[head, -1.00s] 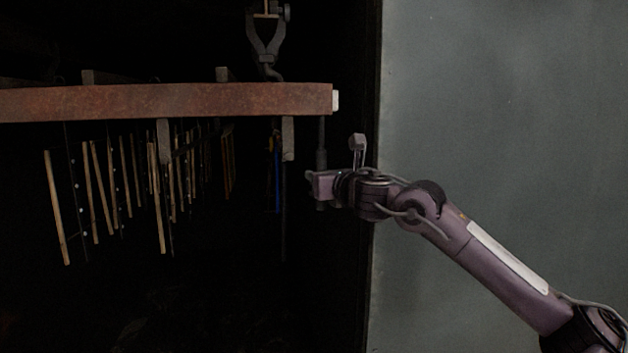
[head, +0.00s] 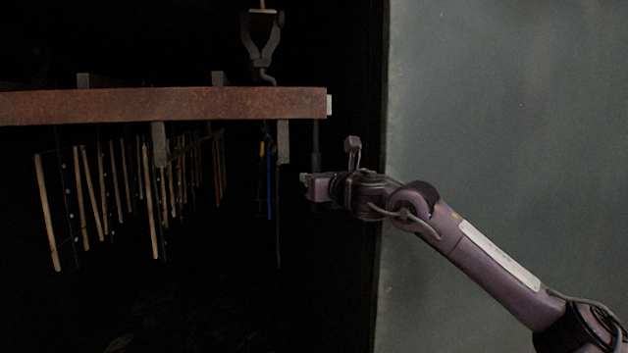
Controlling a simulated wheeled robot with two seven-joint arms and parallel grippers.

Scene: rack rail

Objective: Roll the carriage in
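A rust-red beam (head: 165,105) with a pale right end runs across the left half of the head view. Many thin pale rods (head: 153,215) hang below it in the dark; I cannot tell which part is the carriage. A dark upright handle (head: 316,147) hangs under the beam's right end. My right gripper (head: 311,186) is at the handle's lower end, its fingers pointing left. Whether the fingers close around the handle or only overlap it cannot be made out. My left gripper is not in view.
A dark forked hook (head: 262,42) hangs above the beam near its right end. Grey blocks (head: 159,145) and a blue strip (head: 269,185) hang below it. A grey-green wall panel (head: 500,110) fills the right side. The dark interior lies behind and under the beam.

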